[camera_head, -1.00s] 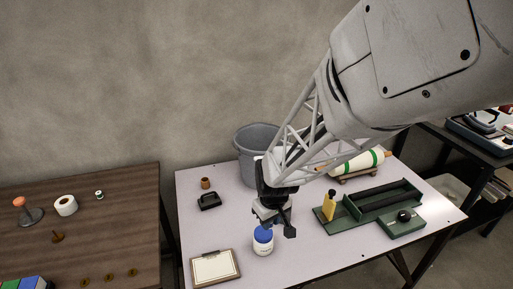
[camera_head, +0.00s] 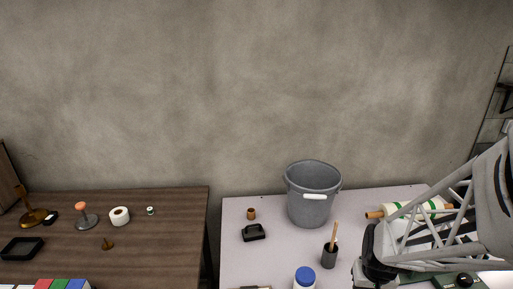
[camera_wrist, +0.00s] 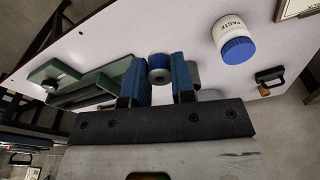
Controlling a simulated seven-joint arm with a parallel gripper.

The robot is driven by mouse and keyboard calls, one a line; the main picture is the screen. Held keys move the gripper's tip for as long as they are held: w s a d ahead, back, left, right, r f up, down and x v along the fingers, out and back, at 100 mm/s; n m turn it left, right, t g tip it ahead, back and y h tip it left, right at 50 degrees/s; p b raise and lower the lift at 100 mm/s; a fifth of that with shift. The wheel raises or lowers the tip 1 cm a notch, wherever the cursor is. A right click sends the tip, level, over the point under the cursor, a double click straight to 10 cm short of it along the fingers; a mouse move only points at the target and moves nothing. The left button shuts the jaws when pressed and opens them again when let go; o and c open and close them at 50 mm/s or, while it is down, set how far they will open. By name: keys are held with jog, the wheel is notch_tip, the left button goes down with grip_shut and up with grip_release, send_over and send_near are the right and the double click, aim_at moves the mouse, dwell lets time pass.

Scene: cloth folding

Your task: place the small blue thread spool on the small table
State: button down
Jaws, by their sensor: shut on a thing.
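My gripper (camera_wrist: 159,82) has blue fingers and is shut on the small blue thread spool (camera_wrist: 160,67), which has pale ends and sits between the fingertips in the wrist view. The spool appears held above the white-topped table (camera_head: 235,270); the exact height cannot be told. In the head view my arm is at the lower right; the fingers and the spool cannot be made out there. A brown wooden table (camera_head: 165,245) stands at the left. I cannot tell which table is the small one.
The white table holds a grey bucket (camera_head: 312,200), a dark cup with a stick (camera_head: 329,254), a blue-lidded paste jar (camera_head: 304,280), a black hole punch-like object (camera_head: 253,232) and a white-green roll (camera_head: 400,209). A white roll (camera_head: 119,216) and stamps stand on the brown table, with bare wood between.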

jog(key=shift+m, duration=0.3)
jog(key=f, duration=0.8)
jog(key=s+f, duration=0.1)
jog(key=f, duration=0.4)
jog(key=shift+d, duration=0.35)
jog(key=shift+w, duration=0.15)
jog(key=w+d, duration=0.2)
jog(key=w, duration=0.3)
jog(key=w+d+f, duration=0.1)
jog(key=w+d, duration=0.1)
jog(key=w, duration=0.2)
jog(key=w+d, duration=0.2)
jog(key=w, duration=0.3)
jog(key=shift+w+f, duration=0.2)
jog(key=shift+w, duration=0.1)
jog(key=shift+f, duration=0.1)
jog(key=shift+f, duration=1.65)
jog(key=shift+f, duration=0.1)
jog(key=c, duration=1)
grip_release()
jog(key=shift+o, duration=0.2)
